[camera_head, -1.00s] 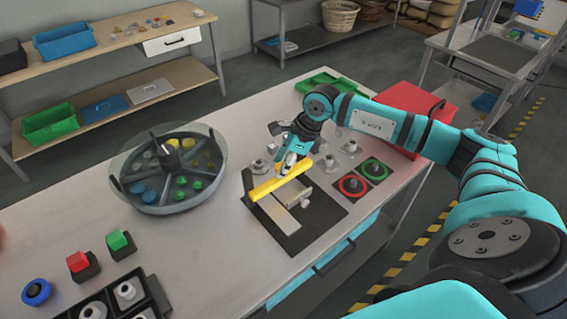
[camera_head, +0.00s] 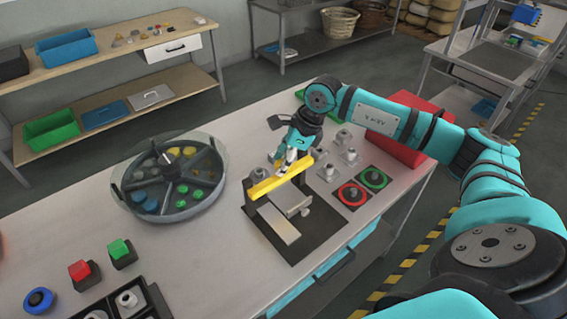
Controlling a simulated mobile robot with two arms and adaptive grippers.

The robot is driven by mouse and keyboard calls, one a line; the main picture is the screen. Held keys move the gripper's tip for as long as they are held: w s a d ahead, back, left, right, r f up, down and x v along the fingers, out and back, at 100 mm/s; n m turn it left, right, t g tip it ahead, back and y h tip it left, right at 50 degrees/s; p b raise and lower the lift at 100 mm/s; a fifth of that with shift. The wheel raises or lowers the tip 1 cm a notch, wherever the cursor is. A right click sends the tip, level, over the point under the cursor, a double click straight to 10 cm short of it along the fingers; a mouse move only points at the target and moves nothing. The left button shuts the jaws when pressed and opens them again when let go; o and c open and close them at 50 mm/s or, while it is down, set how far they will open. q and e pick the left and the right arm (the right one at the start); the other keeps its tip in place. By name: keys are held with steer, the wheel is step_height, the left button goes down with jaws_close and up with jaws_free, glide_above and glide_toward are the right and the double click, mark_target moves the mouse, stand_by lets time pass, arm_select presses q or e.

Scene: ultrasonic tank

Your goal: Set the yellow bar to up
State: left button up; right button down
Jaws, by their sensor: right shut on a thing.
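The yellow bar (camera_head: 279,181) belongs to a small grey metal fixture (camera_head: 292,199) on a black base plate (camera_head: 305,245) on the bench. The bar sits raised above the grey body and runs from lower left to upper right. My right gripper (camera_head: 288,171) comes down from above and is shut on the bar near its middle. The gripper hides a part of the bar and of the fixture behind it. My left gripper is not in the picture.
A round divided tank (camera_head: 133,213) stands left of the fixture. Red (camera_head: 350,195) and green (camera_head: 375,179) ring buttons and a red box (camera_head: 405,150) are on the right. Several grey knobbed parts (camera_head: 344,138) stand behind. Red, green and blue buttons are at front left.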

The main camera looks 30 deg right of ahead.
steer(key=c, duration=1.2)
jaws_free()
steer(key=shift+w+r, duration=0.2)
steer(key=shift+r, duration=0.15)
steer(key=o, duration=0.4)
steer(key=shift+s, duration=0.2)
steer(key=shift+c, duration=0.2)
steer(key=shift+f, duration=0.1)
steer(key=v, duration=1.2)
steer(key=shift+s, duration=0.15)
